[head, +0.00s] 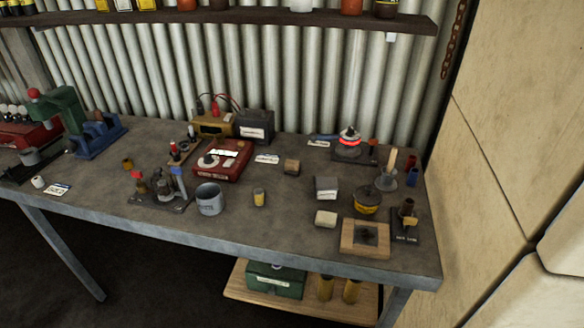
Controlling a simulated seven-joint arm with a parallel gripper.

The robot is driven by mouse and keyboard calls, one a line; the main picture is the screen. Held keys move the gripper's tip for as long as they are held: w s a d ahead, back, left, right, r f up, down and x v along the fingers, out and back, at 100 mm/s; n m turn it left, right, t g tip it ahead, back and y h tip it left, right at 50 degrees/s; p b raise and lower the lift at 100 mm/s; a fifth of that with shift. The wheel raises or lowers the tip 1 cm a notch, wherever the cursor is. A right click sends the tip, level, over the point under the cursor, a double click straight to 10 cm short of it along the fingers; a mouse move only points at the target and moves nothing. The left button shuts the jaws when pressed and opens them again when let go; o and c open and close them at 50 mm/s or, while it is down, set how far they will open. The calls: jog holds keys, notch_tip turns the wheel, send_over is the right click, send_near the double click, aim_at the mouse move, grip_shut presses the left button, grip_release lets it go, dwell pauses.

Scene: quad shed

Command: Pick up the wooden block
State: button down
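A small brown cube that looks like the wooden block (291,167) sits on the grey workbench (120,210), a little right of the middle. It stands apart from the things around it. A paler, cream block (326,219) with rounded edges lies nearer the front edge; I cannot tell what it is made of. My gripper is not in view.
Left of the cube are a red box (225,162), a white card (267,158) and a grey mug (209,199). Bare bench surrounds the cube.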

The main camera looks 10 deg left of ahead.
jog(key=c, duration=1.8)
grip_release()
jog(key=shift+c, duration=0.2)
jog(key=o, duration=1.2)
